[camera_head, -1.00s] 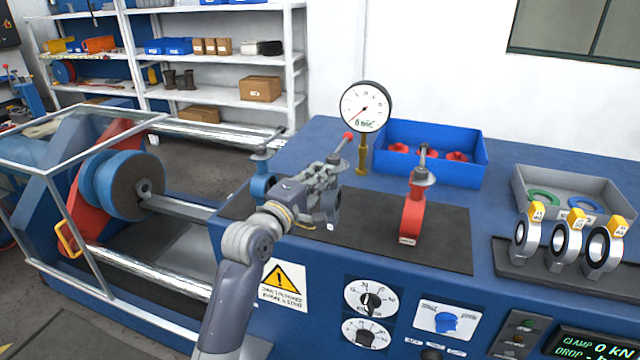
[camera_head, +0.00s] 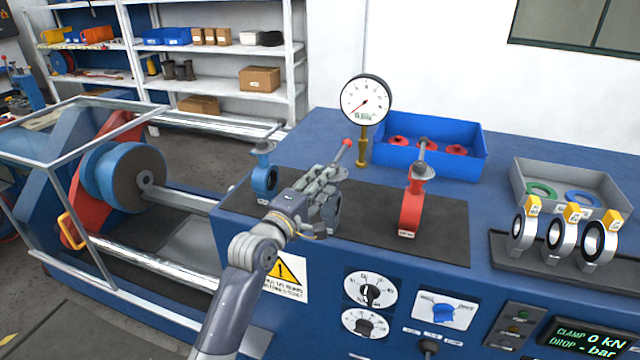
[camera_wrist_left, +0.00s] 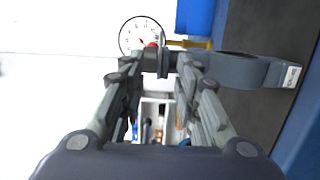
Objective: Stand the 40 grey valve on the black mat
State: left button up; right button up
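The grey valve (camera_head: 335,212) is upright over the black mat (camera_head: 375,236), between the blue valve (camera_head: 264,178) and the red valve (camera_head: 411,208). Its lever has a red knob (camera_head: 348,142). My left gripper (camera_head: 328,186) is around its neck and covers part of its body. In the left wrist view the fingers (camera_wrist_left: 160,64) close on the neck from both sides, and the grey body (camera_wrist_left: 240,69) with a small white label points right over the mat. I cannot tell whether its foot touches the mat. The label is unreadable. My right gripper is out of view.
A pressure gauge (camera_head: 365,102) stands behind the mat, close to the lever. A blue bin (camera_head: 466,166) with red parts is behind the red valve. A grey tray (camera_head: 603,205) and several yellow-tagged rings on a dark rack (camera_head: 500,250) are at the right.

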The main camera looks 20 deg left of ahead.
pick_arm(q)
jog(key=b+v, duration=0.3)
jog(key=v, duration=0.9)
jog(key=shift+b, duration=0.3)
jog(key=shift+f, duration=0.1)
